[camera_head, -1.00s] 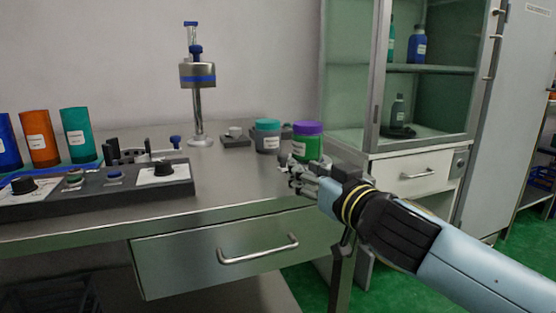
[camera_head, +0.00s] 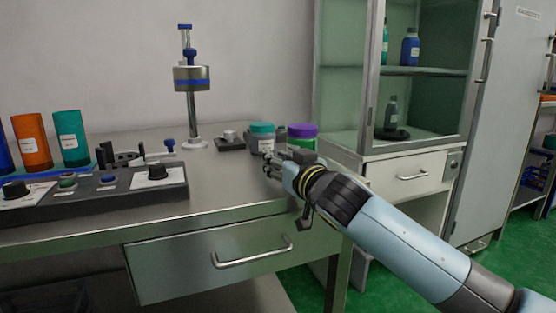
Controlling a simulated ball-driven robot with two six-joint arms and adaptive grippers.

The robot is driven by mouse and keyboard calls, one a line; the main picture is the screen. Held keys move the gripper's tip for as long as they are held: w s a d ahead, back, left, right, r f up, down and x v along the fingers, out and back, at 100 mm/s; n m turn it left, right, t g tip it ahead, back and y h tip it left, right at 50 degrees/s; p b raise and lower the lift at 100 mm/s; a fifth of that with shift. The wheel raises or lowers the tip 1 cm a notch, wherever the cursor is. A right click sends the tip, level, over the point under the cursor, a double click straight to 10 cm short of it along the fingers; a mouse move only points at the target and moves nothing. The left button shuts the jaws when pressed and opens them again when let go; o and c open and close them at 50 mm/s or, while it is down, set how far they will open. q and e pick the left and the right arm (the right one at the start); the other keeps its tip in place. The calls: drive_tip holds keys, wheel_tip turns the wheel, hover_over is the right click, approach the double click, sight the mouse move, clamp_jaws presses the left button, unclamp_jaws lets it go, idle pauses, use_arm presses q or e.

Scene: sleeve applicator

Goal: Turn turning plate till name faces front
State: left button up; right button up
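My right gripper (camera_head: 274,167) reaches in from the right over the front right of the steel table (camera_head: 215,195). Its fingers are small here, and I cannot tell whether they are open or shut. Just behind it stand a jar with a teal lid (camera_head: 262,128) and a jar with a purple lid (camera_head: 301,130). The gripper and wrist hide their lower parts. A small dark block with a pale round top (camera_head: 230,141) sits left of the jars. I cannot tell which thing is the turning plate, and no name on one is readable. My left gripper is out of view.
A metal stand with a blue-banded cylinder (camera_head: 191,78) rises at the back. A control panel (camera_head: 110,198) with knobs and buttons lies at left, with orange (camera_head: 32,140) and teal (camera_head: 71,136) containers behind it. A glass cabinet (camera_head: 345,75) stands at right. The table's middle is clear.

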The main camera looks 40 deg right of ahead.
clamp_jaws()
